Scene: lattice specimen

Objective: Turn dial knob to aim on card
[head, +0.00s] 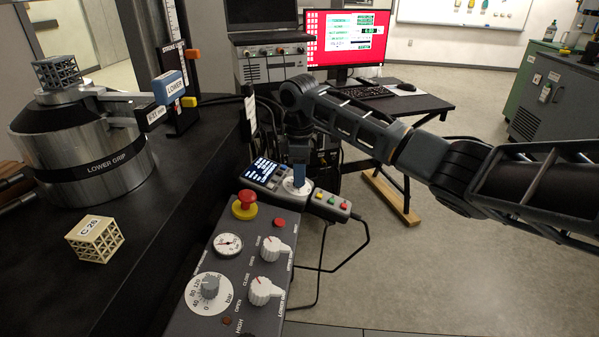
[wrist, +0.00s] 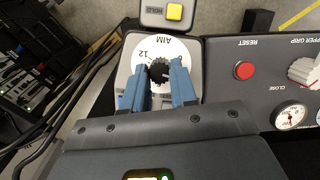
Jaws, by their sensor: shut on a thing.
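The dial knob (wrist: 157,71) is black and ribbed, on a round white dial plate (wrist: 135,57) marked AIM, with a 12 visible. My gripper (wrist: 160,82) has its blue fingers on either side of the knob and is shut on it. In the head view my gripper (head: 299,176) points down over the white dial (head: 292,189) on a grey handset, and its fingers hide the knob. The knob's pointer direction cannot be read. I cannot make out a card with a set value.
The handset has a lit screen (head: 261,172) and coloured buttons (head: 331,200). Close by is a grip control box with a red emergency button (head: 245,204) and white knobs (head: 263,291). A lattice cube (head: 95,239) lies on the black bench. A cable hangs right of the handset.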

